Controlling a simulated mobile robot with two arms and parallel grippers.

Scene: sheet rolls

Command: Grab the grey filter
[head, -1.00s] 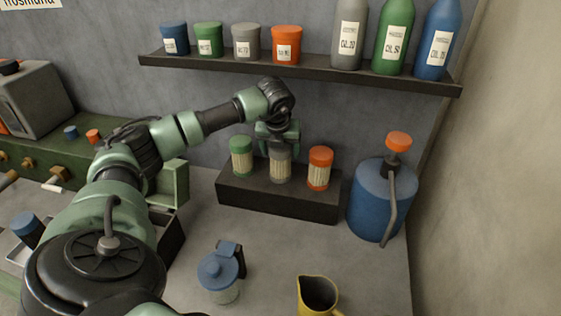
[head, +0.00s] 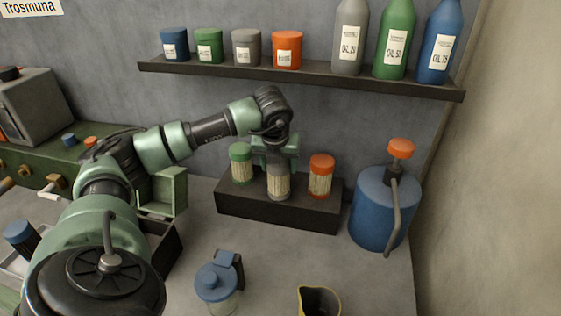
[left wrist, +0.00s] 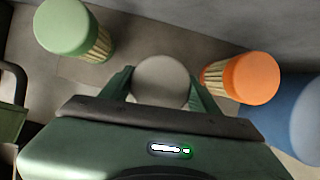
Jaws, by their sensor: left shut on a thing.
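The grey filter (head: 277,183), with a pale pleated body, is in the middle of the dark block (head: 262,210) at the back of the bench. In the head view it appears slightly nearer and lower than the filters beside it; I cannot tell if it is clear of the block. My left gripper (head: 276,160) is shut on its grey top from above. In the left wrist view the round grey top (left wrist: 162,80) sits between both fingers. A green filter (head: 241,162) stands to its left and an orange filter (head: 320,176) to its right. My right gripper is not seen.
A blue pump canister (head: 374,208) stands right of the block. A blue-lidded jar (head: 217,285) and a yellow jug (head: 318,302) are in front. A shelf (head: 300,80) with tins and bottles hangs above. Bench space before the block is clear.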

